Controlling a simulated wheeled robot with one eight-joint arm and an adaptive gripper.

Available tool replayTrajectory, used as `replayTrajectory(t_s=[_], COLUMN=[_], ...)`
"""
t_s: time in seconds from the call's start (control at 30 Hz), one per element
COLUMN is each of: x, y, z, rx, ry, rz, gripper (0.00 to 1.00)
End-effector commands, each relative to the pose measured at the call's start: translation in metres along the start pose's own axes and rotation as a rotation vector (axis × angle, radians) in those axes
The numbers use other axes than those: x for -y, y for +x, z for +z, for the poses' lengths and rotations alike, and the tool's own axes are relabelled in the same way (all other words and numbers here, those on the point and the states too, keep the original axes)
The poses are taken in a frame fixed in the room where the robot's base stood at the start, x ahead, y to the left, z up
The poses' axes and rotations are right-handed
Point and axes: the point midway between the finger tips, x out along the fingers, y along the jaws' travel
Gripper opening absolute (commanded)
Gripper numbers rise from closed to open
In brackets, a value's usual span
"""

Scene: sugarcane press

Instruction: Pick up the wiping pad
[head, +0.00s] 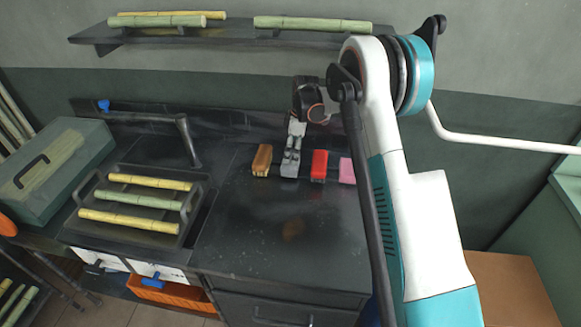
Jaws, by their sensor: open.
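Several small blocks stand in a row at the back of the dark counter: a brown and tan block (262,160), a grey block (289,171), a red block (319,165) and a pink block (347,171). I cannot tell from their looks which is the wiping pad. My gripper (292,148) is open and points down over the grey block. Its fingers overlap that block in the picture. I cannot tell whether they touch it.
A tray (190,243) with several cane pieces lies left, beside a grey-green box (50,170) and a dark tap-like pipe (188,140). A shelf (225,34) with cane hangs above. The counter's front (285,240) is clear. My arm hides part of the right side.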

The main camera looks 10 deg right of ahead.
Motion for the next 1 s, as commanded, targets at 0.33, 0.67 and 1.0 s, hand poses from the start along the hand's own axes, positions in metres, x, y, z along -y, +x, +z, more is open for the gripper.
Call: replayTrajectory(t_s=[0.33, 0.67, 1.0], x=[0.002, 0.002, 0.002], y=[0.030, 0.056, 0.055], z=[0.000, 0.000, 0.000], rx=[0.000, 0.000, 0.000], ry=[0.000, 0.001, 0.001], rz=[0.000, 0.000, 0.000], gripper=[1.00, 1.00, 0.60])
